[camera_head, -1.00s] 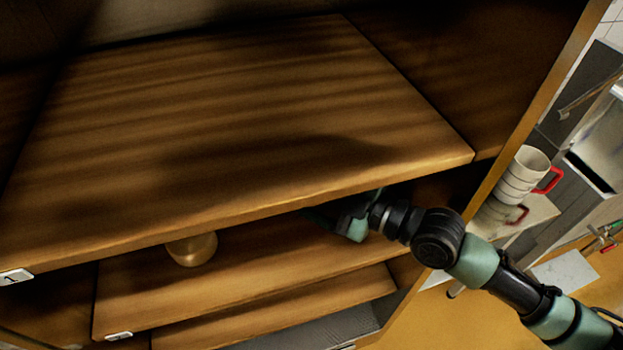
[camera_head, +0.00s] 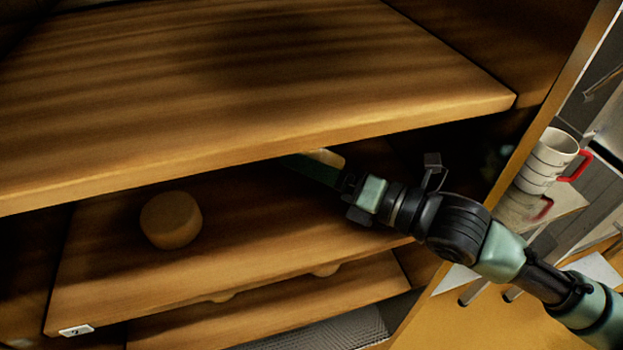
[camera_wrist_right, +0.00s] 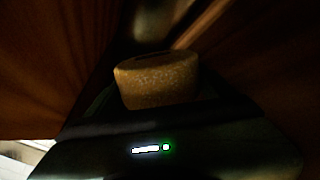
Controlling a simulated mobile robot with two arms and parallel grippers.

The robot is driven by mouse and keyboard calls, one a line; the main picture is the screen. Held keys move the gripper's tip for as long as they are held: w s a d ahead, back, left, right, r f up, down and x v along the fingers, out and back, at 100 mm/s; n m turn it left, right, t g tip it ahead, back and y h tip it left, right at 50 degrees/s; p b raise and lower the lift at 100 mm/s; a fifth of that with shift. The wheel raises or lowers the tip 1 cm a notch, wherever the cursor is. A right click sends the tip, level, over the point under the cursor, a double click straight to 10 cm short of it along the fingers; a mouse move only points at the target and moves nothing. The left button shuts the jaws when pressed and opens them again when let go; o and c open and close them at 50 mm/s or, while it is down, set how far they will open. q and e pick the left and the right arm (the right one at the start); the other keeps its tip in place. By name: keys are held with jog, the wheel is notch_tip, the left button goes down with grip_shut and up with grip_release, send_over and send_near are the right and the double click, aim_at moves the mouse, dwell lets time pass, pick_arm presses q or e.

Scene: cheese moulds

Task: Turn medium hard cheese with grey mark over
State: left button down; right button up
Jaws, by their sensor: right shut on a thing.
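My right gripper (camera_head: 316,168) reaches in from the right under the upper shelf board, above the middle shelf. It is shut on a cheese (camera_head: 326,157), of which only a pale piece shows beside the finger, below the upper board's edge. In the right wrist view the held cheese (camera_wrist_right: 157,82) is a short, light brown round between the jaws, with a dark patch on its upper face. I cannot tell whether that patch is a grey mark. Another round cheese (camera_head: 171,220) stands on the left part of the middle shelf, apart from the gripper. My left gripper is not in view.
The upper shelf board (camera_head: 250,80) is bare and hangs close above my gripper. The middle shelf (camera_head: 240,245) has free room right of the standing cheese. Pale rounded shapes show on the lower shelf (camera_head: 270,305). Stacked white cups (camera_head: 548,160) stand outside the cabinet, right.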

jog(key=shift+w+f+n+b, duration=0.1)
jog(key=shift+f+n+b, duration=0.35)
jog(key=shift+n, duration=0.65)
jog(key=shift+w+d+f+n+b, duration=0.15)
jog(key=shift+n+b, duration=0.2)
jog(key=shift+n, duration=0.65)
jog(key=shift+f+n, duration=0.15)
jog(key=shift+n, duration=0.85)
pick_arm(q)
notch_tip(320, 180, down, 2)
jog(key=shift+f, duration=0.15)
pick_arm(e)
jog(key=n, duration=0.2)
jog(key=f+n, duration=0.1)
jog(key=n, duration=0.1)
jog(key=shift+w+d, duration=0.1)
jog(key=shift+w, duration=0.1)
jog(key=o, duration=1.2)
jog(key=shift+s+d, duration=0.1)
